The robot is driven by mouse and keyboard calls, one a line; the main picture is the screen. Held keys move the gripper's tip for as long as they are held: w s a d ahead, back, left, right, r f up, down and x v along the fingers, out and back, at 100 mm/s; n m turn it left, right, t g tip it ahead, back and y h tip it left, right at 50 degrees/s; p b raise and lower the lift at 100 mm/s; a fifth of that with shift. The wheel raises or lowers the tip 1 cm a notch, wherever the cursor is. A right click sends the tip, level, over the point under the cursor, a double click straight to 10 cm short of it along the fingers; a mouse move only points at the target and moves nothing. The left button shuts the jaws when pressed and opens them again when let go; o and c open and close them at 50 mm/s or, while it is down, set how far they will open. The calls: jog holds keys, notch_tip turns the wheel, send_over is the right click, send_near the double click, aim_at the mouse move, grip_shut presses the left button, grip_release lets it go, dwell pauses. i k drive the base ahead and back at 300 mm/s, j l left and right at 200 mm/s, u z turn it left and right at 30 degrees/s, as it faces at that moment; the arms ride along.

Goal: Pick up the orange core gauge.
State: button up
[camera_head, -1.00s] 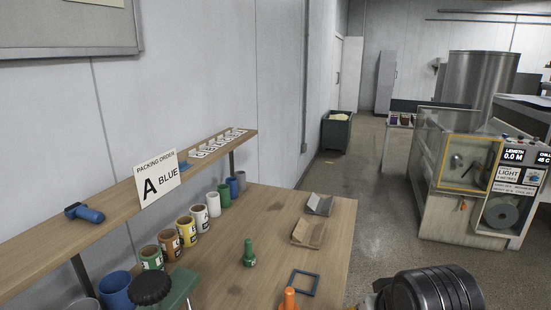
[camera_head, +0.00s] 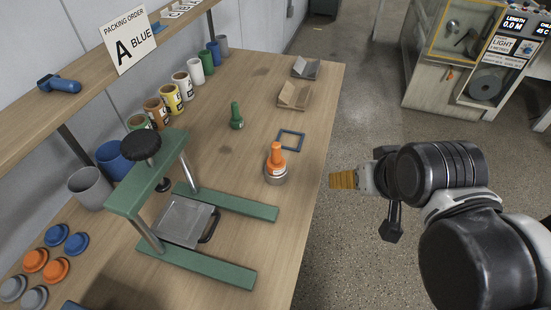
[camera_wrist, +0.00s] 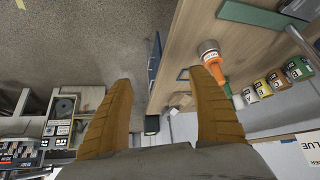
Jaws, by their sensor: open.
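The orange core gauge (camera_head: 276,156) stands upright on the wooden table near its right edge, with a grey round base or ring at its foot. It also shows in the wrist view (camera_wrist: 209,46), beside the tip of the right finger, which partly hides it. My gripper (camera_head: 343,179) is off the table's right edge, to the right of the gauge and apart from it. In the wrist view the two tan ribbed fingers of my gripper (camera_wrist: 160,82) are spread wide, with nothing between them.
A green press frame (camera_head: 234,203) stands left of the gauge. Several labelled cores (camera_head: 171,98) line the wall side. Card holders (camera_head: 295,96) sit at the far end.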

aim_at(277, 164)
jog(key=i+l+u, duration=0.1)
jog(key=l+u, duration=0.3)
jog(key=l, duration=0.25)
jog(key=l+u, duration=0.4)
jog(key=l, duration=0.2)
jog(key=k+l+u, duration=0.1)
jog(key=l+u, duration=0.3)
jog(key=l, duration=0.25)
